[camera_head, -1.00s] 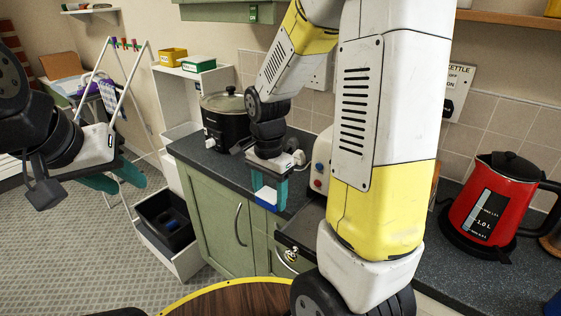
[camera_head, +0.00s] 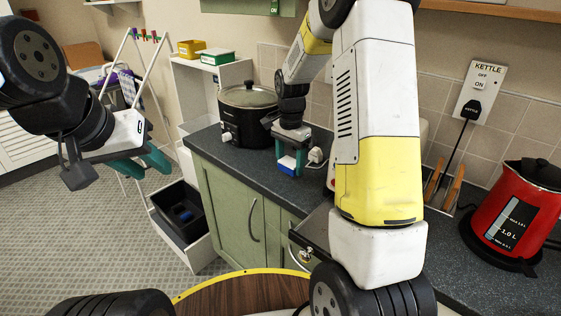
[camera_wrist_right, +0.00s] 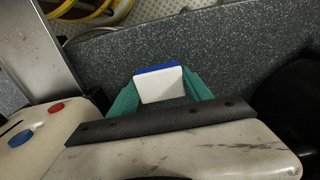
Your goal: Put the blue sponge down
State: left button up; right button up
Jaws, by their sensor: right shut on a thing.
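The blue sponge (camera_head: 287,164), blue with a white face, is between the teal fingers of my right gripper (camera_head: 290,160). The gripper is shut on it and points down over the dark worktop (camera_head: 262,178). In the right wrist view the sponge (camera_wrist_right: 159,85) shows its white face and a blue far edge, with a teal finger on each side and speckled worktop around it. I cannot tell whether it touches the worktop. My left gripper (camera_head: 142,164) is at the left, over the floor, its teal fingers apart and empty.
A black slow cooker (camera_head: 247,112) stands behind and left of the sponge. A red kettle (camera_head: 512,215) is at the right. An open drawer (camera_head: 187,220) and a clothes airer (camera_head: 128,90) stand left.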

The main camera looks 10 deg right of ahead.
aim_at(290, 163)
jog(key=shift+f, duration=1.65)
jog(key=shift+f, duration=0.1)
jog(key=o, duration=1.3)
notch_tip(290, 163, up, 12)
jog(key=s+r+n+t, duration=0.2)
jog(key=s+r+n, duration=0.1)
jog(key=s, duration=0.5)
jog(key=s+a+r+n+t+y, duration=0.1)
jog(key=s+r+n, duration=0.3)
jog(key=s, duration=0.4)
jog(key=s+a+r+n+t+y, duration=0.1)
jog(key=s+r+n+t, duration=0.2)
jog(key=s, duration=0.5)
jog(key=shift+s+a+r+n, duration=0.1)
jog(key=shift+s+r+n, duration=0.05)
jog(key=shift+r+n, duration=0.35)
